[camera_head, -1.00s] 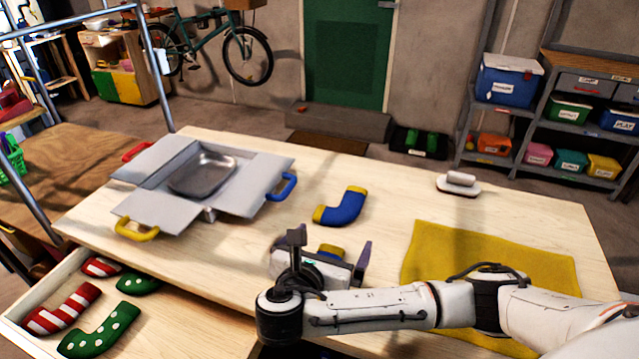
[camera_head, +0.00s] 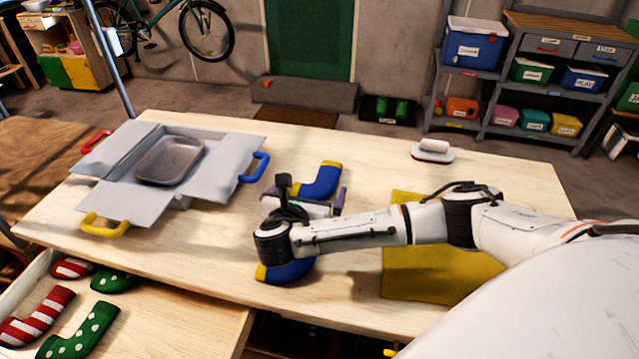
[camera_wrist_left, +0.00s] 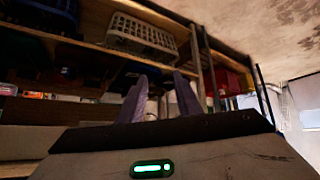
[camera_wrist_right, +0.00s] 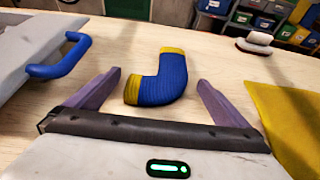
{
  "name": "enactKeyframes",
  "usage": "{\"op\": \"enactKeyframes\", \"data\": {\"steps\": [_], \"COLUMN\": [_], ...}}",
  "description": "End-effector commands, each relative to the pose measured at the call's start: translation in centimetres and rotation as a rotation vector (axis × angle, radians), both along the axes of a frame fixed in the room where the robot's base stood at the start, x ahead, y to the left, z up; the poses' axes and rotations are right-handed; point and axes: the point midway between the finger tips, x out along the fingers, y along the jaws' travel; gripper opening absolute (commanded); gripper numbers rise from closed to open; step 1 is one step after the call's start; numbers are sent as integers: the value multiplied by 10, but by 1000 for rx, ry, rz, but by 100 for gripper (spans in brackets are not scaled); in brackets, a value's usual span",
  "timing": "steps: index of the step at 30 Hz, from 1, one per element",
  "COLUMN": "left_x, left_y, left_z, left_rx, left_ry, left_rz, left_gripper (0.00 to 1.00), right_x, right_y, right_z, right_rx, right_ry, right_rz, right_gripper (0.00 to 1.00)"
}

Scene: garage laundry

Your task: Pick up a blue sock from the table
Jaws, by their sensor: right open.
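A blue sock (camera_head: 320,181) with yellow ends lies on the table beyond my right gripper. My right gripper (camera_head: 305,198) is open and empty, just short of it. In the right wrist view the sock (camera_wrist_right: 160,82) lies ahead, between the lines of the two fingers. A second blue sock (camera_head: 290,271) lies nearer the table's front edge, partly hidden under my right wrist. My left gripper (camera_wrist_left: 160,95) shows only in its own wrist view, with a gap between its fingers and nothing held, away from the table top.
An open grey box with a metal tray (camera_head: 168,160) stands left on the table (camera_head: 340,135). A yellow cloth (camera_head: 430,275) lies under my right arm. An open drawer (camera_head: 215,325) holds red-striped and green dotted socks.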

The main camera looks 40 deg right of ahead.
Motion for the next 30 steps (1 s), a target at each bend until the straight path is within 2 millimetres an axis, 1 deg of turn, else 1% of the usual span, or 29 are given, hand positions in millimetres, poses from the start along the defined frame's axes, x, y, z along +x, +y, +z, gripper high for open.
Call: {"op": "enactKeyframes", "data": {"steps": [7,8,12,15,23,26,29,30], "left_x": [2,2,0,-2,-5,-5,-5,-5], "left_y": [0,0,0,0,0,0,0,0], "left_z": [2,2,1,0,-3,-4,-5,-5], "left_rx": [-1,-1,0,-1,0,1,1,1], "left_ry": [-5,-4,-1,2,9,10,10,11], "left_rz": [0,0,0,0,0,1,1,1], "left_gripper": [31,31,31,31,31,31,31,31], "right_x": [2,2,2,2,2,3,2,3], "right_y": [-2,-1,-1,-1,-1,-1,-1,-1], "right_z": [-1,-1,-1,-1,2,12,31,40], "right_rx": [0,0,0,0,1,2,2,2], "right_ry": [0,0,0,0,-1,-4,-7,-6], "right_rz": [1,1,1,1,1,0,2,2], "right_gripper": [100,97,73,58,57,57,57,57]}}
